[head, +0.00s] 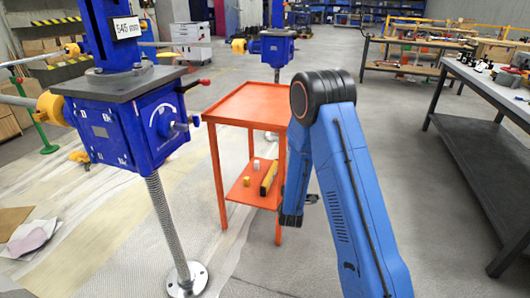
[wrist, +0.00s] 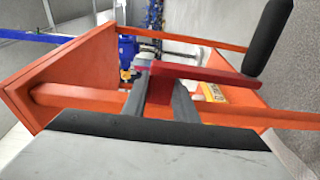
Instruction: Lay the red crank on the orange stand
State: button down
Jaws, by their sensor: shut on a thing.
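The red crank (wrist: 215,74) is a flat red bar with a black handle (wrist: 268,38) at its right end in the wrist view. My gripper (wrist: 164,92) is shut on the red bar near its left end. The orange stand (head: 255,103) has a bare top in the head view and stands behind and left of my arm. In the wrist view its top (wrist: 70,72) is at the left, apart from the crank. In the head view my forearm hides most of the gripper, and I cannot make out the crank.
The stand's lower shelf holds a yellow-and-black item (head: 269,178) and small blocks (head: 247,181). A blue screw jack (head: 125,125) stands left of the stand, another (head: 272,48) behind it. A grey workbench (head: 490,85) is at the right. Floor between is clear.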

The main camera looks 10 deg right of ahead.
aim_at(244, 105)
jog(key=l, duration=0.25)
jog(key=i+l+z, duration=0.25)
jog(key=i+l, duration=0.65)
